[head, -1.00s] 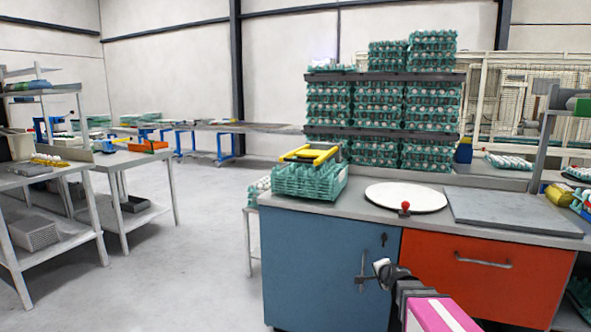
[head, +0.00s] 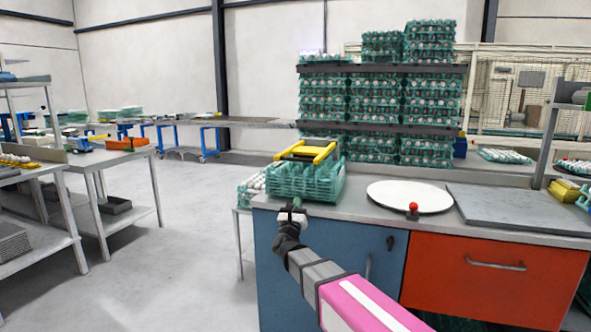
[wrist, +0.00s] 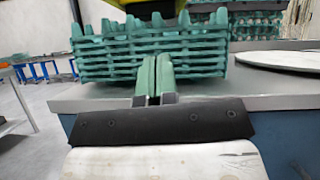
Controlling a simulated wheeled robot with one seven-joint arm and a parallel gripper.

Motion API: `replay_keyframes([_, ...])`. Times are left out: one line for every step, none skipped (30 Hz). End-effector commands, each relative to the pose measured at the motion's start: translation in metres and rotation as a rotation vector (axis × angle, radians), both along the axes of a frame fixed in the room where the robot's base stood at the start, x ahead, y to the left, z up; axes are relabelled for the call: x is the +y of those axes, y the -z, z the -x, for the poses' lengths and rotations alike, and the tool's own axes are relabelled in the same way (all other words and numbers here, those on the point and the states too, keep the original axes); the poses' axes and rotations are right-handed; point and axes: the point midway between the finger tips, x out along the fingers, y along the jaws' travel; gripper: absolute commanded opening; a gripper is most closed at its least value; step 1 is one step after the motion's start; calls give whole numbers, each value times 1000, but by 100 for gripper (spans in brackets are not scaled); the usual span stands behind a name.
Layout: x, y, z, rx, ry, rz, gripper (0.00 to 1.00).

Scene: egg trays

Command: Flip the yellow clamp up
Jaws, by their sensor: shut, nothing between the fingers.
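The yellow clamp (head: 318,152) is a yellow frame with a dark part, lying on top of a stack of green egg trays (head: 303,183) at the left end of the counter. Whether the fingertips touch the trays cannot be told.
The counter (head: 350,214) carries a white round plate (head: 410,196), a red knob (head: 413,208) and a grey slab (head: 515,207). Blue and red cabinet fronts stand below. Shelves of stacked egg trays (head: 380,105) rise behind. Open floor (head: 190,240) lies to the left.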

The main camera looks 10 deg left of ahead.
Motion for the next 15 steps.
replay_keyframes([3,-3,3,-14,-4,-34,0])
replay_keyframes([4,-4,4,-19,-6,-50,0])
replay_keyframes([5,-5,6,-25,-6,-67,0])
replay_keyframes([5,-6,7,-29,-7,-76,0])
replay_keyframes([5,-6,7,-31,-7,-82,0])
replay_keyframes([5,-6,7,-33,-8,-87,0])
replay_keyframes([5,-6,7,-33,-8,-89,0])
replay_keyframes([5,-6,8,-33,-8,-90,0])
replay_keyframes([4,-6,7,-33,-8,-89,0])
replay_keyframes([4,-6,7,-33,-8,-89,0])
replay_keyframes([4,-6,7,-33,-7,-88,0])
replay_keyframes([4,-6,7,-33,-8,-87,0])
replay_keyframes([4,-6,7,-33,-8,-86,0])
replay_keyframes([4,-6,7,-33,-8,-86,0])
replay_keyframes([4,-7,7,-33,-8,-86,0])
